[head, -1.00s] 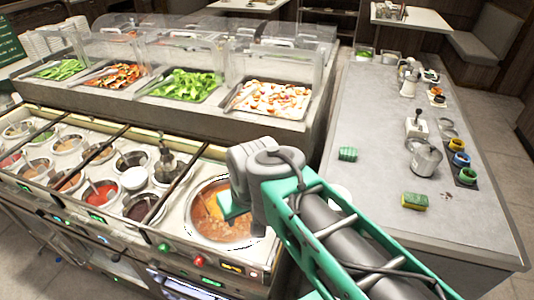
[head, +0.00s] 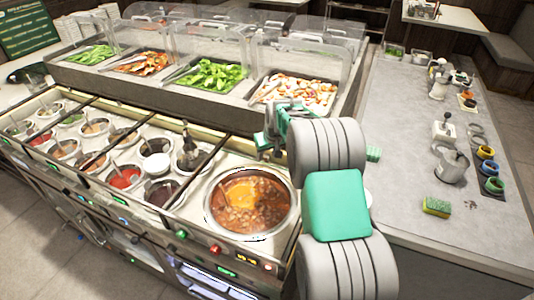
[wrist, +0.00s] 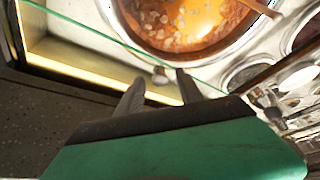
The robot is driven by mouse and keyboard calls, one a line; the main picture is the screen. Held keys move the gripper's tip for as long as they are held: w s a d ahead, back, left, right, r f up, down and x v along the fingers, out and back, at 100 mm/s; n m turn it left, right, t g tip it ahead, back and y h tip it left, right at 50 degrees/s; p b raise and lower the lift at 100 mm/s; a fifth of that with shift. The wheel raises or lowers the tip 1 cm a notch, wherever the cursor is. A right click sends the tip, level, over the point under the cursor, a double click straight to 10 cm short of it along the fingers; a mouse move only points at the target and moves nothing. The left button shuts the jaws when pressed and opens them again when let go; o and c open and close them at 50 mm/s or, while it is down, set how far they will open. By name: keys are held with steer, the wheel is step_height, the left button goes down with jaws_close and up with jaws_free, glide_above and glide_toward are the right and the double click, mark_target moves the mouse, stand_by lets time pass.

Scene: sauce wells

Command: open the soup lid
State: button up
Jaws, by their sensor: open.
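The soup pot (head: 252,202) is a round metal well of red-brown soup with an orange patch, at the right end of the sauce counter. The soup's surface shows plainly in the head view; I cannot make out a solid lid over it. In the wrist view the pot (wrist: 190,20) is at the top, and a green-edged clear pane (wrist: 110,42) crosses below it. A small pale knob (wrist: 160,76) sits by the pane's edge, between my fingertips. My gripper (head: 270,150) is open at the pot's back edge, also seen in the wrist view (wrist: 162,82). I cannot tell whether it touches the knob.
Sauce wells (head: 125,178) with spoons fill the counter to the left. Clear guards (head: 305,65) stand over food trays behind. The grey side counter (head: 415,185) holds a yellow-green sponge (head: 436,206), a metal pitcher (head: 453,166) and colored cups.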

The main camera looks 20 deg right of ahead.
steer(key=shift+w+f, duration=0.2)
steer(key=shift+f, duration=0.3)
jaws_close()
stand_by(1.1)
